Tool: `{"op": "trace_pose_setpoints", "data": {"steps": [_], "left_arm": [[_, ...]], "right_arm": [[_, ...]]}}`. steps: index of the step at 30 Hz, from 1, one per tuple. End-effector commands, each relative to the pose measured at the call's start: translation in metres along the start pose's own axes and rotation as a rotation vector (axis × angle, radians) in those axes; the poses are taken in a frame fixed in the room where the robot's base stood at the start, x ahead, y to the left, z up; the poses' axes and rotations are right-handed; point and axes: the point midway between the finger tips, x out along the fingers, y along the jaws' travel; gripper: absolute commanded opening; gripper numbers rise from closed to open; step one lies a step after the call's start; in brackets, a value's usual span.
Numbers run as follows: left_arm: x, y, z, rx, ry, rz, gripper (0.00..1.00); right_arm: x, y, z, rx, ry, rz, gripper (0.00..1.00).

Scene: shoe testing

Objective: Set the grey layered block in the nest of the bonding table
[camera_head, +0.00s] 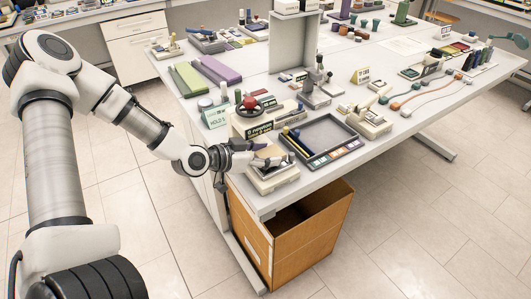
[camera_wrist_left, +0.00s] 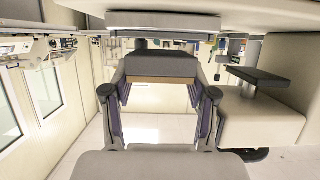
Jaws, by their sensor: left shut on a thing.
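My left gripper (camera_head: 276,160) reaches in from the left, over a small cream fixture at the table's near edge, which looks like the bonding table (camera_head: 272,184). In the left wrist view, my gripper (camera_wrist_left: 160,98) is shut on the grey layered block (camera_wrist_left: 160,64). The block is dark grey with a thin tan layer along its lower edge, and lies between the two purple-padded fingers. I cannot tell whether the block touches the nest. My right gripper is not in view.
A dark tray (camera_head: 348,139) with coloured panels stands just right of the fixture.

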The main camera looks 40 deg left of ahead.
Motion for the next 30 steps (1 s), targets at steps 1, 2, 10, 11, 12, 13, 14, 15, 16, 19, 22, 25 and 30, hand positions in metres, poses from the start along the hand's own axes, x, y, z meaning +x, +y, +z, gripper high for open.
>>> {"op": "trace_pose_setpoints", "data": {"steps": [1, 2, 10, 11, 12, 13, 14, 15, 16, 19, 22, 25, 30], "left_arm": [[0.0, 0.0, 0.0, 0.0, 0.0, 0.0, 0.22], [0.0, 0.0, 0.0, 0.0, 0.0, 0.0, 0.22], [0.002, 0.0, 0.005, 0.0, 0.0, 0.0, 0.22], [0.002, 0.0, 0.006, 0.0, 0.0, 0.0, 0.22], [0.003, 0.0, 0.007, 0.0, 0.0, 0.0, 0.22], [0.003, 0.0, 0.007, 0.0, 0.0, 0.0, 0.22], [0.003, 0.0, 0.008, 0.0, 0.0, 0.0, 0.22], [0.004, 0.0, 0.009, 0.0, 0.0, 0.0, 0.22], [0.004, 0.0, 0.01, 0.0, 0.0, 0.0, 0.22], [0.005, 0.0, 0.012, 0.0, 0.001, 0.0, 0.22], [0.006, 0.0, 0.014, 0.0, 0.0, 0.0, 0.22], [0.006, 0.0, 0.015, 0.001, 0.001, 0.0, 0.64], [0.006, 0.0, 0.015, 0.0, 0.0, 0.0, 0.87]], "right_arm": [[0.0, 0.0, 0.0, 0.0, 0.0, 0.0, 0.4], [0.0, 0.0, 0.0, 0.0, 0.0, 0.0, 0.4], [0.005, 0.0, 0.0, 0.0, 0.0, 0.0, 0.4], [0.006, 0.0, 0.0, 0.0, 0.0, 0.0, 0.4], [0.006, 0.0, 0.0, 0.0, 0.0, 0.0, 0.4], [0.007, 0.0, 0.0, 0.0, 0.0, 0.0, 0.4], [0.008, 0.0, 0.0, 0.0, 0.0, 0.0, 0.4], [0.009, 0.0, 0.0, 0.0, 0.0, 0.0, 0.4], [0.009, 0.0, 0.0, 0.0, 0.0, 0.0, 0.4], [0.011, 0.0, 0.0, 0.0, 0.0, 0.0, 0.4], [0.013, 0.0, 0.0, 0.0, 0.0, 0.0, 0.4], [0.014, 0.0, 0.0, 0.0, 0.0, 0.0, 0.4], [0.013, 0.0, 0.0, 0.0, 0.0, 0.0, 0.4]]}}
